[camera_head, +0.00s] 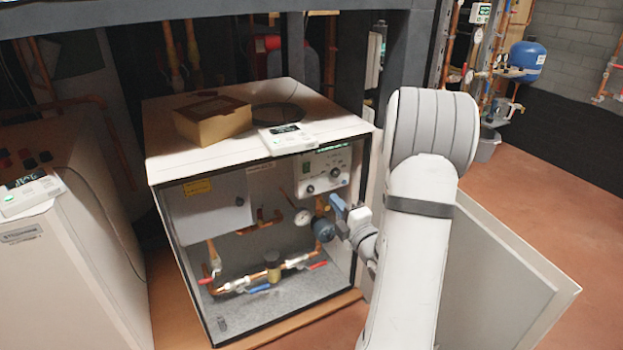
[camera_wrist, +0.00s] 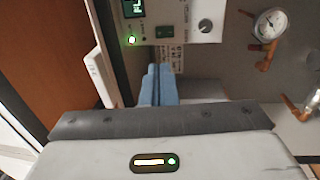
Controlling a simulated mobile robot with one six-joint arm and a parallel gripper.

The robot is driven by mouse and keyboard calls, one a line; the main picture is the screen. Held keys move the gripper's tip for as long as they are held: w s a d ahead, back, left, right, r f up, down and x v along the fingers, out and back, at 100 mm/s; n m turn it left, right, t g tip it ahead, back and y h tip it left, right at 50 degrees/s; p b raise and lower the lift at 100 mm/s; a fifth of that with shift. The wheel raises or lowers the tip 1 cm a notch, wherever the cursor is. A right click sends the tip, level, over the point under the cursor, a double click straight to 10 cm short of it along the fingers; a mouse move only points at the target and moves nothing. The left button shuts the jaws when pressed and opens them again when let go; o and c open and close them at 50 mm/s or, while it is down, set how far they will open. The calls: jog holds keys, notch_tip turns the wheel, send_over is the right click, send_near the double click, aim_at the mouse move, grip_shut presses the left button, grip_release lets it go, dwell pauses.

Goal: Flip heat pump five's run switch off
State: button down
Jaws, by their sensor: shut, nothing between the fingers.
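The heat pump cabinet (camera_head: 158,230) in the middle of the head view has an open front. Its white control panel (camera_head: 323,170) is at the upper right inside, and no number five is legible. In the wrist view the panel (camera_wrist: 185,12) shows a small display, a lit green lamp (camera_wrist: 131,40), a dark green rocker switch (camera_wrist: 165,31) and a round knob (camera_wrist: 205,26). My gripper (camera_wrist: 157,68) is shut and empty, its blue fingers pointing at the panel just below the switch. It also shows in the head view (camera_head: 335,203), below the panel. I cannot tell whether it touches.
The cabinet's open door (camera_head: 490,260) stands to the right, behind my arm. A pressure gauge (camera_head: 302,218) and copper pipes are inside the cabinet. A cardboard box (camera_head: 212,122) lies on top. Another white unit (camera_head: 70,270) stands at the left. Open floor (camera_head: 560,200) lies at the right.

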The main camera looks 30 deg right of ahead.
aim_at(307, 166)
jog(key=w, duration=0.4)
jog(key=w+r+b, duration=0.1)
jog(key=w, duration=0.4)
jog(key=w+b, duration=0.1)
jog(key=w, duration=0.3)
jog(key=shift+w+a+r, duration=0.3)
jog(key=shift+w+r, duration=0.05)
jog(key=shift+w, duration=0.05)
jog(key=shift+d, duration=0.15)
